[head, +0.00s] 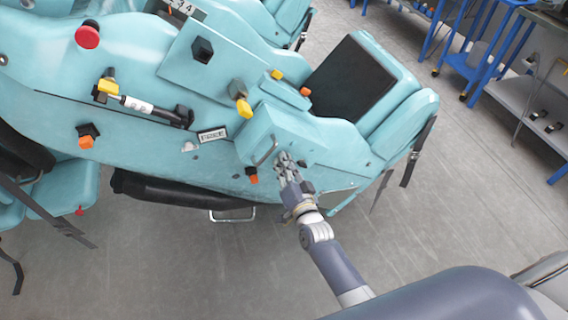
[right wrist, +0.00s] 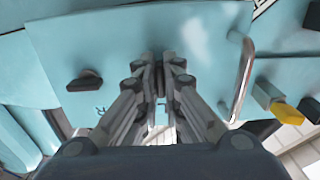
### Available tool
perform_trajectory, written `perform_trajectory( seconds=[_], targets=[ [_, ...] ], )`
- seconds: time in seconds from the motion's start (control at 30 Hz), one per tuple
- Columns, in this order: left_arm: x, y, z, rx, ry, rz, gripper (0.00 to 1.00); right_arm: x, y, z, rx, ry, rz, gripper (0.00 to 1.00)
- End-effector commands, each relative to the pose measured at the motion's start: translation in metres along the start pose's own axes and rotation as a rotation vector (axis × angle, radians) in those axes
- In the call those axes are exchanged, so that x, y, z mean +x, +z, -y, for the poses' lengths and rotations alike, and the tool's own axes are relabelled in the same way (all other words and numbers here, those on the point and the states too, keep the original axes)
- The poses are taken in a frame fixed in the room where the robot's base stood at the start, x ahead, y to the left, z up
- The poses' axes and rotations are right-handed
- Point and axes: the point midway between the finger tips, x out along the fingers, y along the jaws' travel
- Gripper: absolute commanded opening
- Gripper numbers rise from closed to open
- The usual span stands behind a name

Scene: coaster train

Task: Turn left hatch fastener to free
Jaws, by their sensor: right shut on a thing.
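The light-blue hatch (head: 272,133) sits on the side of the teal coaster car, and its flat face fills the middle of the right wrist view (right wrist: 100,45). My right gripper (head: 284,160) reaches it from below. In the right wrist view my right gripper's fingers (right wrist: 159,72) are closed together at the hatch face, shut on a dark fastener that they mostly hide. Its turn angle cannot be read. Another dark fastener (right wrist: 85,80) stands free to the left on the same face. My left gripper is not in view.
A metal handle (right wrist: 243,78) stands out from the hatch, close right of my fingers; it also shows in the head view (head: 266,151). A yellow-tipped knob (right wrist: 280,106) lies beyond it. A black seat pad (head: 350,78) is above right. The grey floor below is clear.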

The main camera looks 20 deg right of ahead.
Motion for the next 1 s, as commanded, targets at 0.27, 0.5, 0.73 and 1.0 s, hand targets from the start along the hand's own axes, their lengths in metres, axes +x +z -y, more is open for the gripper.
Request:
perform_trajectory(
  seconds=[0.27,0.5,0.73,1.0],
  targets=[
    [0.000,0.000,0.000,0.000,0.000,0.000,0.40,0.000,0.001,0.000,0.001,0.000,0.001,0.28],
    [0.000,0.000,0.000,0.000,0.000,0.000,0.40,0.000,0.000,0.000,0.002,0.000,0.000,0.28],
    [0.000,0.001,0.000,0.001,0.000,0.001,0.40,-0.019,0.001,-0.001,0.001,0.001,0.002,0.28],
    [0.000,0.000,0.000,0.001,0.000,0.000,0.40,-0.074,0.001,-0.001,0.000,0.002,0.003,0.28]
  ],
)
